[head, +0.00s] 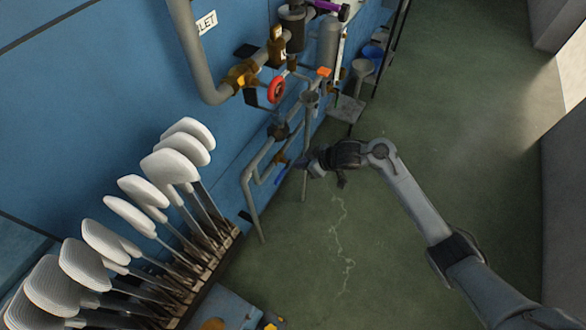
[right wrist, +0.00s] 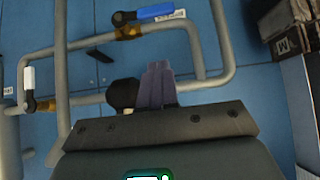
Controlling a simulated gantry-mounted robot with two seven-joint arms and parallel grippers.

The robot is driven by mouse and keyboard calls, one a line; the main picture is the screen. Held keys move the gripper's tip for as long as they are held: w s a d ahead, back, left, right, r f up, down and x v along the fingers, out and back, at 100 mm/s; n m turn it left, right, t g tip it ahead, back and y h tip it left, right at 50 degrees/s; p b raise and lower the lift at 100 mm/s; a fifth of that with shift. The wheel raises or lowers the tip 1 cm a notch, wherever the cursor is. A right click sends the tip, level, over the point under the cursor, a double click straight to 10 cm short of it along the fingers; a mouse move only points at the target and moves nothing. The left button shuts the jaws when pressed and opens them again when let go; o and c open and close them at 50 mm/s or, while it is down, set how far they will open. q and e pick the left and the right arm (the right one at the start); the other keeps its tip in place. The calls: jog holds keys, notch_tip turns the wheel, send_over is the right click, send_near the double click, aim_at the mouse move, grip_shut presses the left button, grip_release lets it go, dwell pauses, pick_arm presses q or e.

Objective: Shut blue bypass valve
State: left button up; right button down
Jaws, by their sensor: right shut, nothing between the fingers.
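The blue valve lever (right wrist: 156,12) shows at the top of the right wrist view. It lies roughly in line with the pipe, beside the brass valve body (right wrist: 128,33). In the head view the blue lever (head: 281,175) is small, low on the pipework, just left of my right gripper (head: 312,164). My right gripper's fingers (right wrist: 157,84) are shut and empty. In the wrist view they appear below the lever, apart from it. A dark round part behind the fingers is partly hidden. My left gripper is out of view.
A white-handled valve (right wrist: 29,78) sits on the pipes at left in the wrist view. In the head view a red handwheel (head: 276,89) and orange handle (head: 323,71) are higher up. The green floor (head: 400,240) is open at right.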

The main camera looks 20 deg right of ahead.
jog(key=b, duration=0.6)
send_over(284, 172)
jog(key=s+a, duration=0.1)
jog(key=s, duration=0.1)
notch_tip(284, 172, down, 8)
jog(key=shift+s+f+b, duration=0.2)
jog(key=shift+f+b, duration=0.6)
jog(key=shift+b, duration=0.05)
jog(key=shift+s+d+f+b, duration=0.1)
jog(key=shift+f+b, duration=0.25)
jog(key=shift+f, duration=0.25)
